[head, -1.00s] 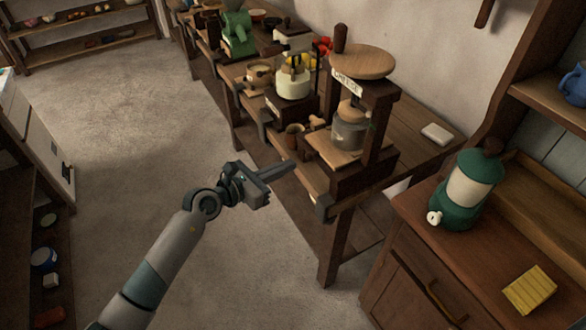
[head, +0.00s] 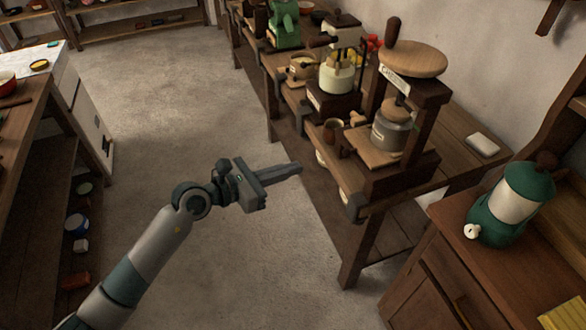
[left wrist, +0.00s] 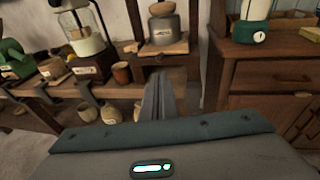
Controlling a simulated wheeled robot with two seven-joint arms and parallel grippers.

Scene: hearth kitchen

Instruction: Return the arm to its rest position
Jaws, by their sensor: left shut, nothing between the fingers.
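My left gripper (head: 284,171) reaches in from the lower left of the head view, over the open floor. Its fingers are together with nothing between them, and they point right toward the long wooden workbench. The gripper touches nothing that I can see. In the left wrist view, the closed fingers (left wrist: 158,98) point at the bench front, with a brown cup and a press behind them. My right gripper is in neither view.
The wooden workbench (head: 465,135) carries a cheese press (head: 413,60), a grey jar (head: 392,130) and a churn-like jar (head: 338,72). A green dispenser (head: 513,205) stands on a cabinet at right. A shelf counter (head: 30,115) stands at left. The floor (head: 150,120) between is clear.

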